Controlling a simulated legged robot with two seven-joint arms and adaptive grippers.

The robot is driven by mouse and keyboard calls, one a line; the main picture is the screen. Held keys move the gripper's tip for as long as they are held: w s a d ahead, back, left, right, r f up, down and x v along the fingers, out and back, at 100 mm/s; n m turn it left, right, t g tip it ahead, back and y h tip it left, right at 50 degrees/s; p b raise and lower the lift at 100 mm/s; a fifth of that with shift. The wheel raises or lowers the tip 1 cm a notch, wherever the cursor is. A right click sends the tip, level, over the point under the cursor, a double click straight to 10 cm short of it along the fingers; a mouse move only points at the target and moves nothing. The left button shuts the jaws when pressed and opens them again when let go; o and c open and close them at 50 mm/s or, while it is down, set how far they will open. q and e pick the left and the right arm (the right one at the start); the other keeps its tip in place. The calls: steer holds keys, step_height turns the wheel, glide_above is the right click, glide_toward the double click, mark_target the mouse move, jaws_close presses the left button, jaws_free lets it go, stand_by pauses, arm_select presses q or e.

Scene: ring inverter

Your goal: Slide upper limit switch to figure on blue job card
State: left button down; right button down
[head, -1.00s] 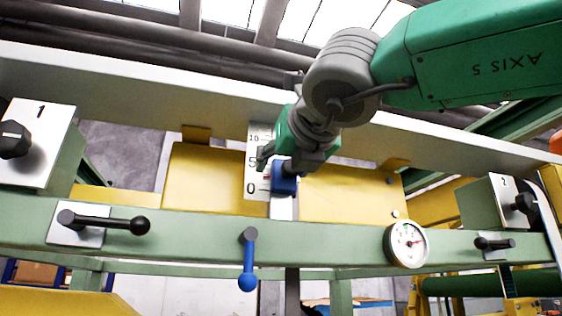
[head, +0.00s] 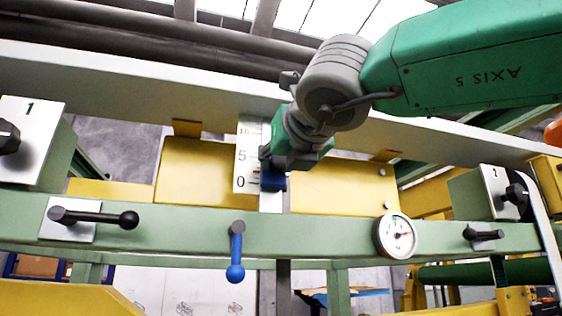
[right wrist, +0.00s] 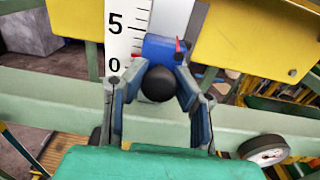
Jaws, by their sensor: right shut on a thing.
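A blue slider (head: 272,182) with a black ball knob (right wrist: 158,84) sits beside a white vertical scale (head: 243,176) marked 0, 5 and 10. It also shows in the right wrist view (right wrist: 160,50). A small red mark at the scale stands a little above 0, well below 5. My right gripper (head: 285,164) is in front of the slider and covers its upper part in the head view. In the right wrist view its fingers (right wrist: 156,80) are shut on the knob from both sides. No blue job card can be made out. My left gripper is out of view.
A green rail (head: 320,237) below carries a black lever (head: 95,217), a blue lever (head: 236,253), a round gauge (head: 396,236) and a small black handle (head: 483,234). Knob boxes 1 (head: 40,145) and 2 (head: 485,190) stand at the sides. Yellow plates (head: 340,188) flank the scale.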

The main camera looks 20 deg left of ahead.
steer(key=c, duration=1.2)
jaws_free()
steer(key=shift+w+f, duration=0.1)
steer(key=shift+w+a, duration=0.2)
steer(key=shift+a, duration=0.05)
steer(key=shift+s+d, duration=0.25)
steer(key=shift+s, duration=0.2)
steer(key=v, duration=1)
steer(key=shift+s+d+f, duration=0.1)
steer(key=shift+s+d, duration=0.15)
steer(key=shift+d, duration=0.15)
steer(key=shift+a, duration=0.15)
